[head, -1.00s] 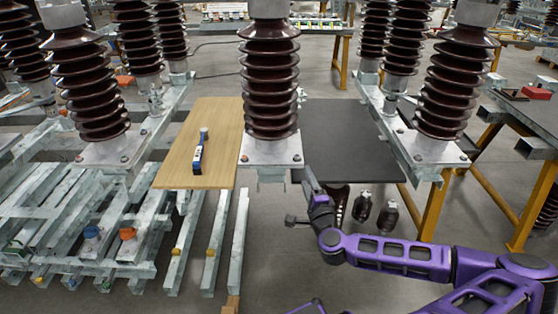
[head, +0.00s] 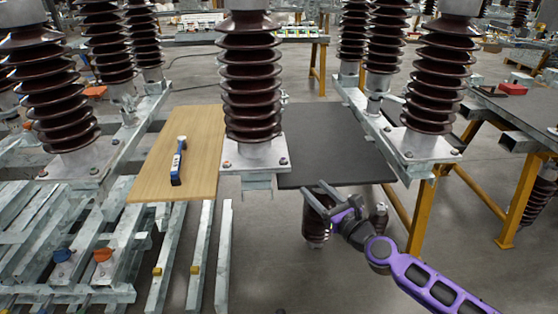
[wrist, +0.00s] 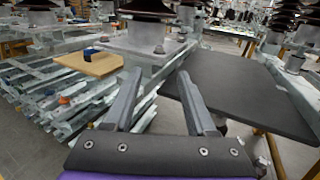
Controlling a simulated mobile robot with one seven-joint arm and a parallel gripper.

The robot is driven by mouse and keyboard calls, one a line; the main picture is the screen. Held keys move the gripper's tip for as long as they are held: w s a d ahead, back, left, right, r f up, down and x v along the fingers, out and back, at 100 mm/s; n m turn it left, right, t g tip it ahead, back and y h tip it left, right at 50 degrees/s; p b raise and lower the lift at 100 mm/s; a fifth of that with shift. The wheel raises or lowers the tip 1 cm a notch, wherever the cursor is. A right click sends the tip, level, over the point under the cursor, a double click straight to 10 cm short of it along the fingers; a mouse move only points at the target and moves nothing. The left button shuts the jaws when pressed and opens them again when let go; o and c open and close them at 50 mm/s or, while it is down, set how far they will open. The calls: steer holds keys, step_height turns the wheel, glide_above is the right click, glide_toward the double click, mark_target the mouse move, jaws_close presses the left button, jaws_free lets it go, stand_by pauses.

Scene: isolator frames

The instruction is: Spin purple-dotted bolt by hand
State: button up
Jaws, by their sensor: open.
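The central brown ribbed insulator (head: 251,80) stands upright on a square grey base plate (head: 252,176). Small bolts sit at the plate's corners, one at the front left (head: 227,164) and one at the right (head: 283,161). In the wrist view a bolt (wrist: 159,49) shows on the plate. I cannot make out a purple dot on any bolt. My gripper (head: 317,193) is open and empty, in front and to the right of the plate, apart from the bolts. In the wrist view my gripper's two fingers (wrist: 159,76) point towards the plate.
A wooden board (head: 150,175) with a blue-handled tool (head: 178,163) lies left of the plate. A dark board (head: 335,150) lies to its right. A right insulator (head: 436,75) and yellow trestle legs (head: 425,215) stand farther right. Open floor shows in front.

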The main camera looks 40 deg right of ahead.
mark_target(285, 161)
steer(key=w, duration=0.5)
steer(key=w+d, duration=0.1)
steer(key=w, duration=0.5)
steer(key=w+d, duration=0.1)
steer(key=w, duration=0.4)
steer(key=shift+w, duration=0.35)
jaws_close()
